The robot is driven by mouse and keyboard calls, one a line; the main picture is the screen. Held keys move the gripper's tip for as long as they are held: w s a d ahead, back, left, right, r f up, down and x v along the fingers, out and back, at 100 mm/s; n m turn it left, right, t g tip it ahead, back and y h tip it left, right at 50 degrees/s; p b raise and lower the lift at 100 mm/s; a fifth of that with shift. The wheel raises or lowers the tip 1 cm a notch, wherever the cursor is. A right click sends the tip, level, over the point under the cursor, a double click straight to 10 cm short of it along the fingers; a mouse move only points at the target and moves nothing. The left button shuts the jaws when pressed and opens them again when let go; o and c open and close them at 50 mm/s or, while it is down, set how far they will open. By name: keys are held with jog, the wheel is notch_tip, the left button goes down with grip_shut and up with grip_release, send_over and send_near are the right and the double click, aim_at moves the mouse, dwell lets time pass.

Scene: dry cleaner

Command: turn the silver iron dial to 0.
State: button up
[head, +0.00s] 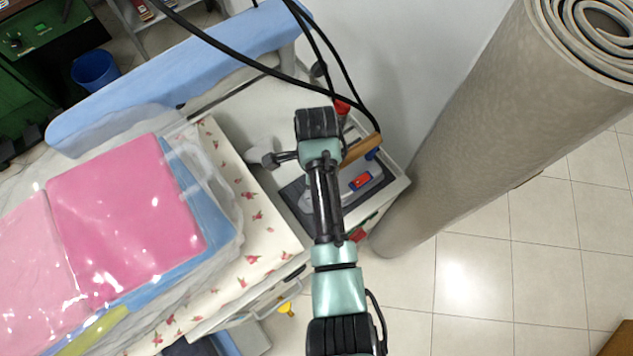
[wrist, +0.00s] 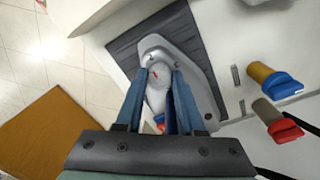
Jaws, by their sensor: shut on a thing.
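The silver iron (wrist: 205,100) rests on a dark grey pad (wrist: 125,50) in the wrist view. Its round pale dial (wrist: 155,92) has a small red pointer mark and sits between my fingers. My gripper (wrist: 161,76) is shut on the dial, one blue finger at each side. I cannot read any numbers around the dial. In the head view the iron (head: 372,190) shows partly behind my arm, with a red and blue patch on its body. My fingertips and the dial are hidden there.
A rolled beige carpet (head: 490,110) stands to the right. Black cables (head: 255,65) hang overhead.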

grip_shut()
jog(key=shift+r+n+p, duration=0.1)
jog(key=shift+n+p, duration=0.55)
jog(key=shift+n, duration=0.35)
jog(key=n+p, duration=0.1)
jog(key=n, duration=0.2)
jog(key=shift+n+p, duration=0.3)
jog(key=shift+p, duration=0.05)
jog(key=n+p, duration=0.1)
jog(key=n, duration=0.2)
jog(key=shift+n+h+p, duration=0.3)
jog(key=shift+n+p, duration=0.35)
jog(key=shift+n, duration=1.25)
jog(key=o, duration=1)
grip_release()
